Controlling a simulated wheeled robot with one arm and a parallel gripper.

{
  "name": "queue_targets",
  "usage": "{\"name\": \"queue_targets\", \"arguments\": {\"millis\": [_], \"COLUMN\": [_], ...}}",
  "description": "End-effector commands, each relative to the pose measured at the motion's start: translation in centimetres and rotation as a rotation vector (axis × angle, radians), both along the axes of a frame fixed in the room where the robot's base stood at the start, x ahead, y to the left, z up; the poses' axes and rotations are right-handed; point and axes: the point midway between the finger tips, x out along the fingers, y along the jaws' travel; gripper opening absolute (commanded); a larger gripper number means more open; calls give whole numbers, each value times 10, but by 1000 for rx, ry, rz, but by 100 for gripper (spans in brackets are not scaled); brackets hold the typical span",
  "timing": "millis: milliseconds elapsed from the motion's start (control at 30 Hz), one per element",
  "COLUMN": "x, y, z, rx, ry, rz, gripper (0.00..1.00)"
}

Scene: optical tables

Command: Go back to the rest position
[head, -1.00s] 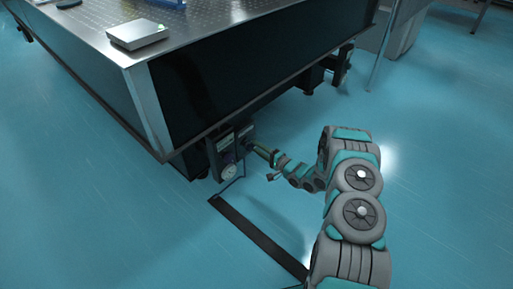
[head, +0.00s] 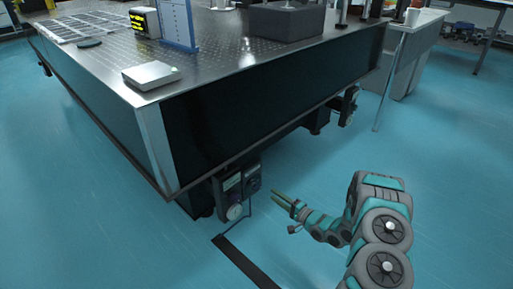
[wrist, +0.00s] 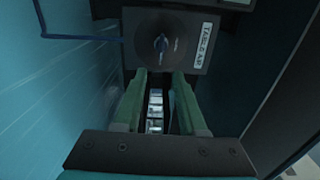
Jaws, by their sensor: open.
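My gripper (head: 283,201) is low beside the optical table (head: 270,100), at the right of the table's near leg, in the head view. It is open and empty. It stands apart from the control box (head: 236,192) on that leg, with a gap of floor between them. In the wrist view, the two green fingers (wrist: 158,85) are spread. Ahead of them is a dark panel with a round knob (wrist: 161,43) and a label reading "TABLE AIR" (wrist: 203,42).
A hose or cable runs from the box to a dark strip (head: 245,262) on the floor. A flat grey device (head: 151,75) sits on the table corner. Blue floor right of my arm is clear.

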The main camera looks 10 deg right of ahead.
Motion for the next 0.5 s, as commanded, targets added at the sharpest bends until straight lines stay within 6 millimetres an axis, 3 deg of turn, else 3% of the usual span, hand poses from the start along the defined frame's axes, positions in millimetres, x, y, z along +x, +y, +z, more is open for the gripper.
{"name": "queue_targets", "arguments": {"millis": [233,500], "x": [13,42], "y": [-7,-41], "z": [8,34], "rx": [-112,-531], "ry": [8,82], "rz": [-17,-86], "gripper": [40,40]}}
